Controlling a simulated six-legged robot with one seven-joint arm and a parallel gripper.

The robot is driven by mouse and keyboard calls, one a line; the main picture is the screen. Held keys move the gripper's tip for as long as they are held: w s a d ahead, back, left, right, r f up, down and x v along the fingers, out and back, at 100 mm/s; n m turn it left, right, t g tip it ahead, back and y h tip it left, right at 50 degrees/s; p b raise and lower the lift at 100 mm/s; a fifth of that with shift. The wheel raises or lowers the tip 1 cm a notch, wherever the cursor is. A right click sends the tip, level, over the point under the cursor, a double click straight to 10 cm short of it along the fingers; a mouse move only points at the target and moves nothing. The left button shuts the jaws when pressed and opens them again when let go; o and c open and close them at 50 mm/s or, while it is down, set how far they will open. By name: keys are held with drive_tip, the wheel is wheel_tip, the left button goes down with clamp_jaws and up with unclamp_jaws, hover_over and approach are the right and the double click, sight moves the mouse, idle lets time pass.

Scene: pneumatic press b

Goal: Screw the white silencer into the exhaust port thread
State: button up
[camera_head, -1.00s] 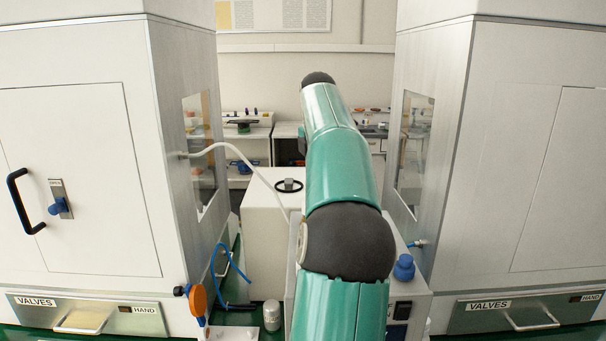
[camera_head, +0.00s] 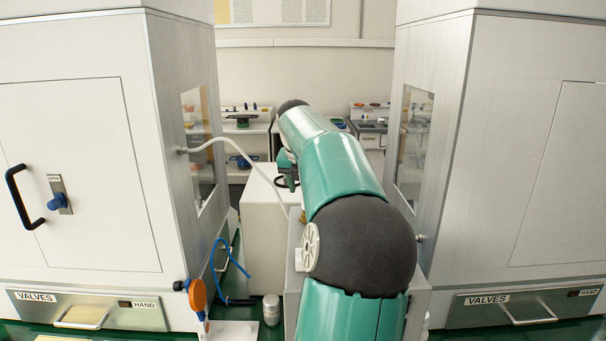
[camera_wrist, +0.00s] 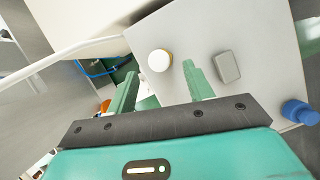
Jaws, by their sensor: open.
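In the wrist view my gripper (camera_wrist: 159,68) is open, its two green fingers apart and nothing held between them. A round white piece with a brass-coloured side (camera_wrist: 159,60) sits on the pale box face (camera_wrist: 200,30), in line with the gap between the fingertips. I cannot tell whether it is the white silencer or a port, nor whether the fingers reach its depth. My gripper's fingers cannot be made out there. No exhaust port thread can be clearly identified.
A grey block (camera_wrist: 228,67) and a blue knob (camera_wrist: 300,112) are on the box. A pale hose (camera_head: 235,148) runs from the left cabinet (camera_head: 80,190) towards the box. A blue tube (camera_head: 232,262) and orange-headed item (camera_head: 197,296) are lower left. The right cabinet (camera_head: 530,170) flanks my arm.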

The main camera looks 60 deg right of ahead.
drive_tip(key=x, duration=0.7)
drive_tip(key=shift+d+f, duration=0.2)
drive_tip(key=shift+f, duration=0.15)
drive_tip(key=shift+c, duration=0.2)
drive_tip(key=c, duration=1)
drive_tip(key=shift+m+g, duration=0.4)
drive_tip(key=shift+m, duration=0.5)
drive_tip(key=shift+m+g, duration=0.3)
drive_tip(key=shift+m, duration=0.5)
drive_tip(key=shift+s+m+g, duration=0.1)
drive_tip(key=shift+m+g, duration=0.2)
drive_tip(key=shift+m, duration=0.6)
drive_tip(key=shift+a, duration=0.1)
